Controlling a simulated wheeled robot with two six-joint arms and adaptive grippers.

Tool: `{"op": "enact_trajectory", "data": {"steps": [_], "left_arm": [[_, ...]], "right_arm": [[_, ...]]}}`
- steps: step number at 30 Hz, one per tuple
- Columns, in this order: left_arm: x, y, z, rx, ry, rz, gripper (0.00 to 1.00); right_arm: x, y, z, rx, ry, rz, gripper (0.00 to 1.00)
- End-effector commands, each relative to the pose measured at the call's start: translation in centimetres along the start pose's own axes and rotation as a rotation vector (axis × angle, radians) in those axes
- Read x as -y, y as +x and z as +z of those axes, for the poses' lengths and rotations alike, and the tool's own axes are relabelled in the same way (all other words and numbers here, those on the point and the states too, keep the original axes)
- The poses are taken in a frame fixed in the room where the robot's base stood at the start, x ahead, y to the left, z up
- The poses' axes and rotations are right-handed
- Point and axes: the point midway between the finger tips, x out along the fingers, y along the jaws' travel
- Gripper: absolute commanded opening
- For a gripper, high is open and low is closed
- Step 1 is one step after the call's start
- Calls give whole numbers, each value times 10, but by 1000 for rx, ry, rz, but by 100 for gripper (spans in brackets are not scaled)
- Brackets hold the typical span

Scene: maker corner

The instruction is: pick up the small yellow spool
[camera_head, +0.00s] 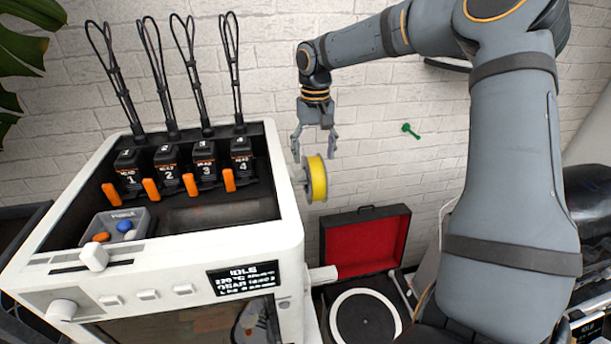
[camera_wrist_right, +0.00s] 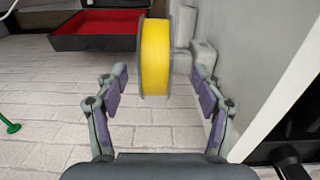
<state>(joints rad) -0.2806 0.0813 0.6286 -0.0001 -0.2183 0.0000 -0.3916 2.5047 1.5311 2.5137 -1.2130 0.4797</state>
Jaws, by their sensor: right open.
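The small yellow spool (camera_head: 317,178) sits on a holder at the right side of the white printer (camera_head: 190,235). In the right wrist view the spool (camera_wrist_right: 155,55) stands edge-on, with a dark flange on its left side. My right gripper (camera_head: 314,150) is open above the spool in the head view. In the wrist view its fingers (camera_wrist_right: 162,88) are apart, with the spool ahead and between them; contact does not show. A grey holder part (camera_wrist_right: 203,62) lies right of the spool, by the right finger. My left gripper is not in view.
A record player with an open red-lined lid (camera_head: 365,245) stands below right of the spool. Several numbered black units with tall wire loops (camera_head: 205,165) stand on the printer's top. A white brick wall (camera_head: 420,170) is behind, with a green object (camera_head: 410,131).

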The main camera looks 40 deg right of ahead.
Motion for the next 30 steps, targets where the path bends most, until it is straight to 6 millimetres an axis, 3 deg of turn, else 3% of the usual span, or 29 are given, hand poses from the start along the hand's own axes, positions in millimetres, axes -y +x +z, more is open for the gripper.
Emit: {"op": "enact_trajectory", "data": {"steps": [6,11,14,21,29,30], "left_arm": [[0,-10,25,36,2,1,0],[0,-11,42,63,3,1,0],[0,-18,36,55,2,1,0],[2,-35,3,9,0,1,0],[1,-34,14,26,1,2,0],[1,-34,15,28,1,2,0]], "right_arm": [[0,33,0,2,0,-1,69],[0,40,0,0,0,-1,69],[0,46,2,3,-2,0,69],[0,85,4,2,-1,1,69],[0,92,3,-2,-1,-1,69],[0,92,3,-2,-1,-1,65]]}}
